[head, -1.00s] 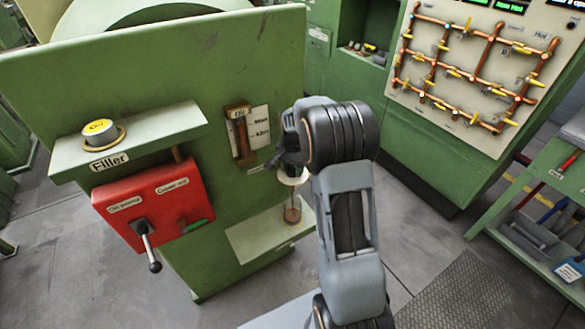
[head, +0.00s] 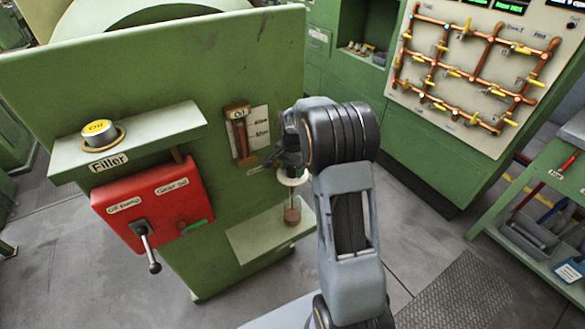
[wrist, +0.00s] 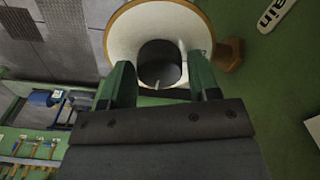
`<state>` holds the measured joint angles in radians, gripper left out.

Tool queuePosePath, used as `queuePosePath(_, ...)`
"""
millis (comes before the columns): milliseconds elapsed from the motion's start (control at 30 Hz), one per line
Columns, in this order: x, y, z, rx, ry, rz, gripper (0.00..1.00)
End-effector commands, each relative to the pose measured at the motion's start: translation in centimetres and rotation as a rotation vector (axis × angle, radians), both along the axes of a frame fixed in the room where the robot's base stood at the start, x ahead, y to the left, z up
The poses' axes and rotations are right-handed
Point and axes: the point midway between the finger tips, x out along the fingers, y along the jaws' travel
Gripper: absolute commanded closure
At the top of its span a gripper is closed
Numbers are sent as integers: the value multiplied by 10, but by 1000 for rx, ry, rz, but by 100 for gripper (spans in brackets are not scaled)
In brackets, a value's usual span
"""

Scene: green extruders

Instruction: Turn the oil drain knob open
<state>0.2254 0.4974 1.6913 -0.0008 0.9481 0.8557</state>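The oil drain shows in the wrist view as a white round piece (wrist: 122,37) with an orange-brown rim and a dark round centre (wrist: 160,65). A brass hex fitting (wrist: 230,54) sits beside it on the green panel. A label ending in "ain" (wrist: 277,15) is to its upper right. My gripper (wrist: 160,82) has its two green fingers apart, in front of the white piece; contact is unclear. I cannot clearly make out the knob itself. In the head view my gripper (head: 284,160) is at the panel, just above the white ring (head: 293,178), partly hiding the drain.
A cup with brown contents (head: 292,215) stands on a pale green shelf (head: 252,240) under the drain. An oil gauge (head: 238,132) is to the left of my gripper. A red box with a lever (head: 150,200) and a filler shelf (head: 160,128) are farther left.

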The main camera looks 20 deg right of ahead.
Motion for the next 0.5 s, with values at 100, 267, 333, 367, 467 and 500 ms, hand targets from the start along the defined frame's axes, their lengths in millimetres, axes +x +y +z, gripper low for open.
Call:
queuePosePath(100,0,0,-1,1,3,1,33)
queuePosePath(267,-1,1,-1,2,3,1,28)
queuePosePath(333,-1,1,-1,1,4,1,28)
queuePosePath(367,-1,1,-1,1,4,1,28)
queuePosePath(467,-1,1,3,1,3,2,28)
queuePosePath(500,0,1,6,0,1,1,28)
